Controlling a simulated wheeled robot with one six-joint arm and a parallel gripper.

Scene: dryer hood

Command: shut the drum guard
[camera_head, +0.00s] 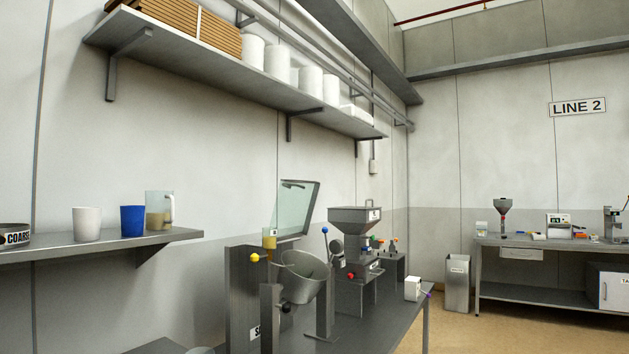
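The drum guard (296,209) is a clear, greenish panel in a grey frame. It stands raised and slightly tilted above and behind the drum. The drum (304,277) is a grey metal bowl, tilted, held between grey upright posts on the bench. Its mouth is uncovered. A yellow knob (255,257) and a blue-topped lever (325,230) are beside it. The guard's hinge is too small to make out. My gripper is not in view.
A steel bench (385,318) carries the drum machine, a hopper machine (356,228) and a small white box (412,288). A wall shelf (110,246) with cups is at the left. A bin (457,284) stands behind. Floor at the right is clear.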

